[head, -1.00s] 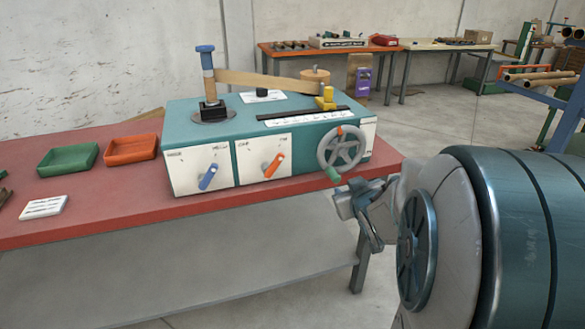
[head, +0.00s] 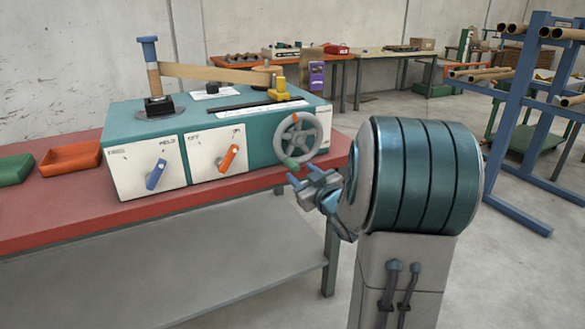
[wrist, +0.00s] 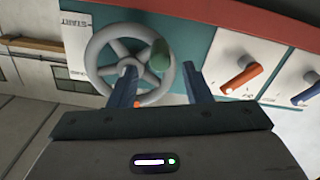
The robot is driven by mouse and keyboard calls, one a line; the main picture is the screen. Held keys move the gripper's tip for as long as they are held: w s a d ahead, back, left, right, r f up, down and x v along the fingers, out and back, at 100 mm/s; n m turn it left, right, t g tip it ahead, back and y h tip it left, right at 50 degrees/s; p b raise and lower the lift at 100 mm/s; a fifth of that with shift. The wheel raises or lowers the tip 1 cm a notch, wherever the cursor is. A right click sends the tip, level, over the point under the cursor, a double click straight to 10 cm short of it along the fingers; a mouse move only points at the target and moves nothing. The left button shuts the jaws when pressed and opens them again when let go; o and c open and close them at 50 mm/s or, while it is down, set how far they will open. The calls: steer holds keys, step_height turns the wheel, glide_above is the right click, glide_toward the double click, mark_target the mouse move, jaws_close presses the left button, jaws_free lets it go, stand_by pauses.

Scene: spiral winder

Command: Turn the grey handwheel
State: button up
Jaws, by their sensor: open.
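The grey handwheel (head: 318,137) is on the right end of the teal machine's front. Its green handle (head: 291,163) is at the lower left of the rim, with an orange mark near the top. In the wrist view, which is turned over, the handwheel (wrist: 93,57) fills the upper left and the green handle (wrist: 159,55) points toward me. My gripper (head: 299,179) is open just below and in front of the handle. In the wrist view its fingers (wrist: 161,72) stand apart, with the handle between and slightly beyond the tips. Contact cannot be told.
The teal machine (head: 225,118) stands on a red bench (head: 120,212). An orange lever (head: 229,157) and a blue lever (head: 156,174) are left of the wheel. A blue rack (head: 500,150) stands at the right. The floor between is open.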

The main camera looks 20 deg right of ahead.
mark_target(297, 169)
steer(key=w, duration=0.6)
steer(key=shift+w+a, duration=0.1)
steer(key=shift+a, duration=0.05)
jaws_close()
